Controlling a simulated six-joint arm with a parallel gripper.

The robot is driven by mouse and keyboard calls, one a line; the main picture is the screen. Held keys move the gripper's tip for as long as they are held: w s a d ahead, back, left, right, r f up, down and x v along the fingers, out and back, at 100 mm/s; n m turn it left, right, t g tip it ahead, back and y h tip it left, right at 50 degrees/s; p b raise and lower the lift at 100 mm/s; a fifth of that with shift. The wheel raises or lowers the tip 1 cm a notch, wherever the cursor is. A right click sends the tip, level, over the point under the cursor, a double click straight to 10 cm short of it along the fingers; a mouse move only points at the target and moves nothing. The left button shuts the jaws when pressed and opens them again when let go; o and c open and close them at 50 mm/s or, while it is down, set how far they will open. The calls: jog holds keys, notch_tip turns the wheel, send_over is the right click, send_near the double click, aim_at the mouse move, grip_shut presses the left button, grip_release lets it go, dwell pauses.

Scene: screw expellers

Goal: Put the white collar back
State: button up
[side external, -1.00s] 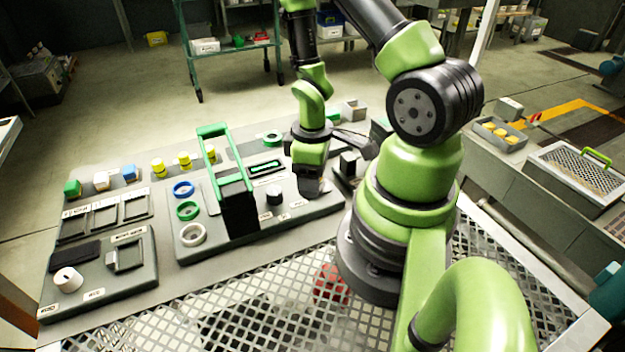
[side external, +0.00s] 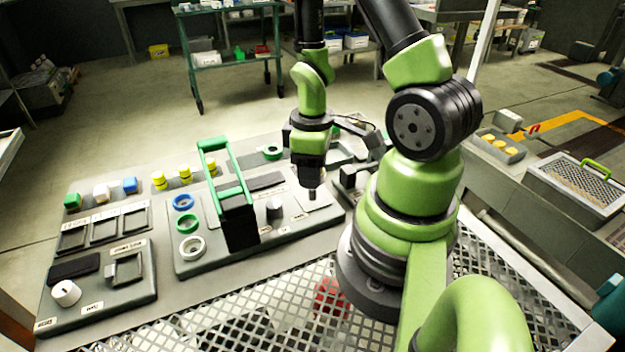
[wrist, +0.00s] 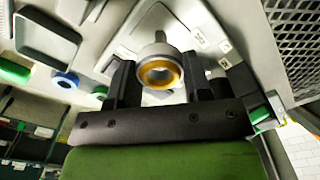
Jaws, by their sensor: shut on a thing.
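My gripper (side external: 311,182) is over the right end of the long grey board. In the wrist view its two dark fingers (wrist: 162,85) are shut on a pale round piece (wrist: 158,62) with a gold-coloured ring and an open centre. In the side external view only a small grey stub (side external: 312,194) shows below the jaws. A white collar (side external: 191,247) lies flat at the board's left end, in front of a green ring (side external: 188,222) and a blue ring (side external: 183,202). I cannot tell whether the held piece is also a white collar.
A dark block with a tall green handle (side external: 216,145) stands mid-board, left of my gripper. A grey knob (side external: 274,208) stands between them. A second panel with a white knob (side external: 66,292) is at the left. Several coloured blocks and yellow pieces (side external: 183,171) line the back.

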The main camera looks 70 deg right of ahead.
aim_at(240, 164)
notch_tip(240, 164, up, 5)
jog(key=shift+w, duration=0.1)
jog(key=w+d+f+m, duration=0.1)
jog(key=w+d+m, duration=0.25)
jog(key=w, duration=0.65)
jog(key=w+d+f+m, duration=0.1)
jog(key=w+d+m, duration=0.25)
jog(key=w, duration=0.75)
jog(key=shift+n, duration=0.4)
jog(key=f, duration=0.6)
jog(key=d+f, duration=0.1)
jog(key=f, duration=0.3)
jog(key=shift+s, duration=0.1)
jog(key=shift+f, duration=0.1)
jog(key=o, duration=1.1)
jog(key=shift+c, duration=0.2)
